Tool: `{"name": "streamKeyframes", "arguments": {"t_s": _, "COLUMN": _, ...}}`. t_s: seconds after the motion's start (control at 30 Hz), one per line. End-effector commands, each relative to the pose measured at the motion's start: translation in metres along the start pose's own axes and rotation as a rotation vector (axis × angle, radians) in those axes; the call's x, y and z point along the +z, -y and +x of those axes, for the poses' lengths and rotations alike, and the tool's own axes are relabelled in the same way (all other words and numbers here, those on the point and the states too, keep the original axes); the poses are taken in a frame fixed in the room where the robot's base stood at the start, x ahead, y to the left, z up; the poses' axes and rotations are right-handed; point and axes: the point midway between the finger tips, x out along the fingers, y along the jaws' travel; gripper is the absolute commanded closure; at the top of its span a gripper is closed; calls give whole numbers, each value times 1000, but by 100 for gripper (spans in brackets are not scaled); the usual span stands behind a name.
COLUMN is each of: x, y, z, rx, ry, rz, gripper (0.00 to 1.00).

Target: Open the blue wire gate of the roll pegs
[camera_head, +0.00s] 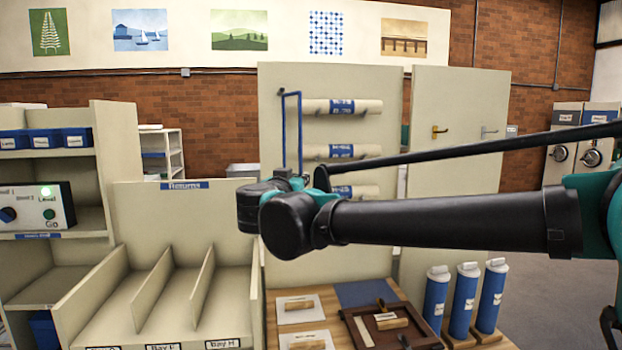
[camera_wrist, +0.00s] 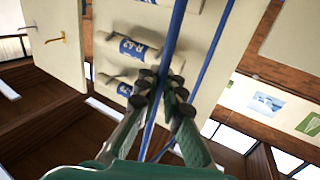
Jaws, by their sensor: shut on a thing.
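The blue wire gate (camera_head: 283,130) shows in the head view as a narrow upright frame at the left ends of the rolls, seen nearly edge-on and standing out from the panel. In the wrist view the gate (camera_wrist: 178,28) crosses as two blue bars. My gripper (camera_wrist: 164,82) is shut on one bar. Behind it, white rolls (camera_head: 365,106) with blue labels lie on pegs one above another; no bar crosses their fronts in the head view. My wrist hides the gate's lower part and the fingers there.
A returns rack (camera_head: 228,215) with dividers stands below left. A wooden table (camera_head: 325,300) with a brown tray (camera_head: 418,325) lies below my arm. Several blue cylinders (camera_head: 436,300) stand at right.

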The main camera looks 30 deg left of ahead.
Motion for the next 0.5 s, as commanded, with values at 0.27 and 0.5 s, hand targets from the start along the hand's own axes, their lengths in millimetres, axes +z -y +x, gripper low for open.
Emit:
{"name": "streamKeyframes", "arguments": {"t_s": 0.27, "x": 0, "y": 20, "z": -14, "rx": 178, "ry": 1, "rz": 0, "gripper": 100}}
{"name": "streamKeyframes", "arguments": {"t_s": 0.5, "x": 1, "y": 29, "z": -19, "rx": 174, "ry": 2, "rz": 1, "gripper": 100}}
